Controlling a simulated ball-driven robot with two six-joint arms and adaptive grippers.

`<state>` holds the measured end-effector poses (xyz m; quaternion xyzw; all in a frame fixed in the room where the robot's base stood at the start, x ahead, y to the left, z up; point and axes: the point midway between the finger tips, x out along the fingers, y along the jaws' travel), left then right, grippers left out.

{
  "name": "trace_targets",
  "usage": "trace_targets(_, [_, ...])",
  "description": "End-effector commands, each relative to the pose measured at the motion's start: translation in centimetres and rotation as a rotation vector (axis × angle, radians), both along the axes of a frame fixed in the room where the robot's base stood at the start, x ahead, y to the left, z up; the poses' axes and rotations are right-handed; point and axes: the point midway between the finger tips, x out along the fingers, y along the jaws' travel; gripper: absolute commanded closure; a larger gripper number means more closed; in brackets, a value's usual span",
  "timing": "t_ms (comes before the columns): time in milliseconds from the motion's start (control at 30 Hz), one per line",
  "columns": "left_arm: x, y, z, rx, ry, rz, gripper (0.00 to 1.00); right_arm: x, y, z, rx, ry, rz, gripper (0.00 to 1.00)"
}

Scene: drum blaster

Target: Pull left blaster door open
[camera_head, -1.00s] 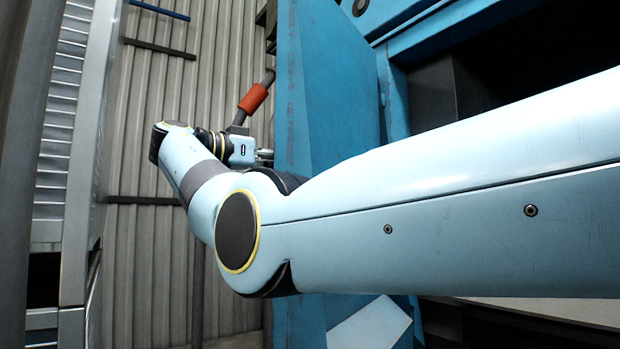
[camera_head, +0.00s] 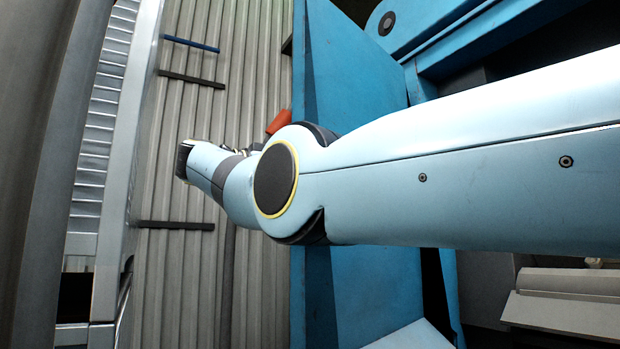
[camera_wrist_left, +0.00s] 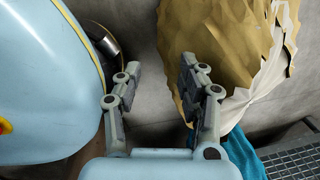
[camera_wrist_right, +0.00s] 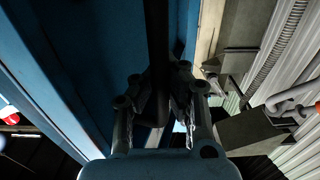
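The blue blaster door (camera_head: 355,60) stands at the middle of the head view, on edge toward the left; its blue face also fills the left of the right wrist view (camera_wrist_right: 75,60). An orange handle grip (camera_head: 279,121) shows just above my right arm, mostly hidden by it. In the right wrist view a dark handle bar (camera_wrist_right: 157,40) runs down between the fingers of my right gripper (camera_wrist_right: 163,88), which look closed around it; the contact is dark. My left gripper (camera_wrist_left: 160,68) is open and empty, seen only in its wrist view.
A corrugated wall (camera_head: 200,120) and a grey metal frame (camera_head: 100,150) stand left of the door. A tan and white wrapped bundle (camera_wrist_left: 230,60) is beyond the left gripper's fingers. A grating (camera_wrist_left: 290,160) lies at lower right there. Pipes (camera_wrist_right: 290,95) show right of the right gripper.

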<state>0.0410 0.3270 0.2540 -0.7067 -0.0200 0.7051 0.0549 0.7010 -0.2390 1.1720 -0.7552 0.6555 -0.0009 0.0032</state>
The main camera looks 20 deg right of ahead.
Motion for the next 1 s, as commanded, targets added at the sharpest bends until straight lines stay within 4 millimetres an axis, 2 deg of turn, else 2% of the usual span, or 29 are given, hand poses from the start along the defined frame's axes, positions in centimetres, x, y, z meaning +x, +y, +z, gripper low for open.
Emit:
trace_targets(67, [0.0,0.0,0.0,0.000,0.000,0.000,0.60,0.0,0.6,-0.5,0.006,0.009,0.007,0.98])
trace_targets(333, [-0.1,-0.1,0.0,-0.001,0.001,0.000,0.60,0.0,0.3,-0.2,0.002,0.004,0.005,0.63])
trace_targets(800, [0.1,0.1,0.0,0.000,-0.002,0.000,0.60,0.0,0.2,0.0,0.001,0.001,0.003,0.62])
trace_targets(1000, [0.5,0.0,1.0,0.000,-0.009,0.000,0.60,-0.5,-0.9,0.2,0.003,-0.001,-0.008,0.62])
